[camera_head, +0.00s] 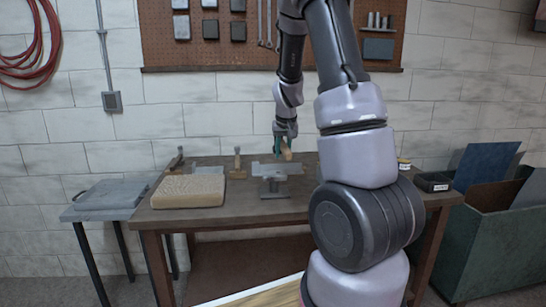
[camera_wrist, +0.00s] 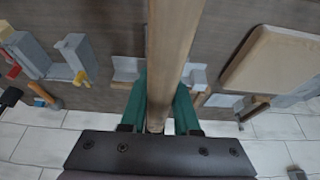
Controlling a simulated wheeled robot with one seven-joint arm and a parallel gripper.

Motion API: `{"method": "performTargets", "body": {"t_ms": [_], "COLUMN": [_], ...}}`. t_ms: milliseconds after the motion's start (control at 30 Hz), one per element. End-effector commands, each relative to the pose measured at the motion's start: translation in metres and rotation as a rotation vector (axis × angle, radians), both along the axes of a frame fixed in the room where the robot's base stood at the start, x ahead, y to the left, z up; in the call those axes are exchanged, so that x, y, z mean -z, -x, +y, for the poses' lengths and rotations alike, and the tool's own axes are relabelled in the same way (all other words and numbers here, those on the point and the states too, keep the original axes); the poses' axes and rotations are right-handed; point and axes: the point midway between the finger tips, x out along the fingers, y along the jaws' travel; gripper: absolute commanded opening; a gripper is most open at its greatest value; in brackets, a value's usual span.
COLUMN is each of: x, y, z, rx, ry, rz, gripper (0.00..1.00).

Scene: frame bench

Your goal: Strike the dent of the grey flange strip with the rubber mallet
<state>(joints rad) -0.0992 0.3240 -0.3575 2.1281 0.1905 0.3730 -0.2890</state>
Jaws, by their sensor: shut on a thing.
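My gripper (camera_head: 284,148) is above the middle of the bench. In the wrist view its green fingers (camera_wrist: 160,100) are shut on a pale wooden handle (camera_wrist: 170,45), which runs out of the top of the picture. The handle also shows in the head view (camera_head: 287,152). No mallet head can be made out on it. The grey flange strip (camera_head: 292,168) lies on a grey stand (camera_head: 273,187), just below my gripper. In the wrist view, grey strip parts (camera_wrist: 128,69) show on both sides of the handle, which hides the middle. The dent cannot be made out.
A beige pad (camera_head: 188,191) lies on the left of the bench. A wooden-handled tool (camera_head: 237,160) stands behind it, and another tool (camera_head: 175,160) lies at the back left. A dark box (camera_head: 433,182) sits at the right end. Grey clamps (camera_wrist: 75,52) show in the wrist view.

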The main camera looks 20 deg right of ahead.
Motion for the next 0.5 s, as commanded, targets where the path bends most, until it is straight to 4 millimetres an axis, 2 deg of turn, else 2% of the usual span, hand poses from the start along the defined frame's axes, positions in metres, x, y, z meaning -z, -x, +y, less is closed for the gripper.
{"method": "performTargets", "body": {"t_ms": [433, 500], "x": [-0.0012, 0.0040], "y": [0.0005, 0.0007], "z": [-0.0030, -0.0029], "rx": [0.005, 0.005], "ry": [0.000, 0.000], "rz": [-0.002, 0.000], "gripper": [0.00, 0.00]}}
